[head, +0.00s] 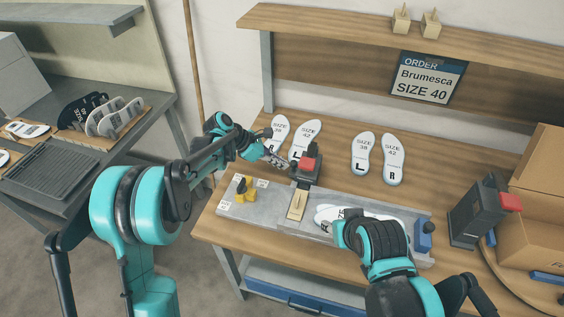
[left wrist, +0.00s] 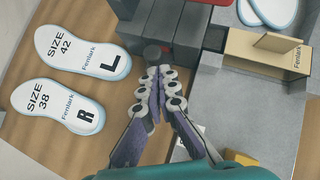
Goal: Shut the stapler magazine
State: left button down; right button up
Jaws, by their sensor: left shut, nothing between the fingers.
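The stapler (head: 305,168) is a grey body with a red top, standing on a grey fixture plate (head: 270,214). A long brass-coloured piece (head: 297,204), which looks like its magazine, sticks out from its front; it also shows in the left wrist view (left wrist: 262,62). My left gripper (head: 286,164) is shut and empty at the stapler's left side. In the left wrist view its fingertips (left wrist: 160,72) are close to a dark round knob (left wrist: 152,54) by the stapler body; contact is unclear. My right gripper (head: 342,236) is over the plate's right part, its fingers largely hidden.
A white insole (head: 328,213) lies on the plate beside my right gripper. Several insoles lie behind, including a left one (head: 305,137) and a right-hand pair (head: 361,153). A yellow part (head: 245,188) sits left on the plate. A black red-topped device (head: 474,216) and cardboard boxes (head: 545,165) stand right.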

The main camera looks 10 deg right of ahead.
pick_arm(q)
jog(key=a, duration=0.2)
jog(key=a+r, duration=0.1)
jog(key=a, duration=0.1)
jog(key=shift+s+a+r+p, duration=0.1)
jog(key=shift+r+p, duration=0.05)
jog(key=shift+p, duration=0.2)
jog(key=s+a+r+m+t+y+p, duration=0.25)
jog(key=s+a+r, duration=0.35)
jog(key=a+r, duration=0.35)
pick_arm(e)
jog(key=r, duration=0.1)
jog(key=a+r, duration=0.1)
jog(key=r, duration=0.1)
jog(key=shift+s+r, duration=0.1)
pick_arm(q)
jog(key=s+a+m+t+y, duration=0.1)
jog(key=s+a+m+y, duration=0.1)
jog(key=s+a+m, duration=0.2)
jog(key=s+a+f+m+t+y, duration=0.1)
jog(key=s+a+m+y, duration=0.1)
jog(key=s+m, duration=0.5)
jog(key=s+a+m+t+y, duration=0.2)
jog(key=s+a+m, duration=0.3)
jog(key=s, duration=0.5)
jog(key=shift+s+a+f, duration=0.15)
jog(key=shift+s+a, duration=0.05)
jog(key=shift+a, duration=0.1)
pick_arm(e)
jog(key=shift+c, duration=0.2)
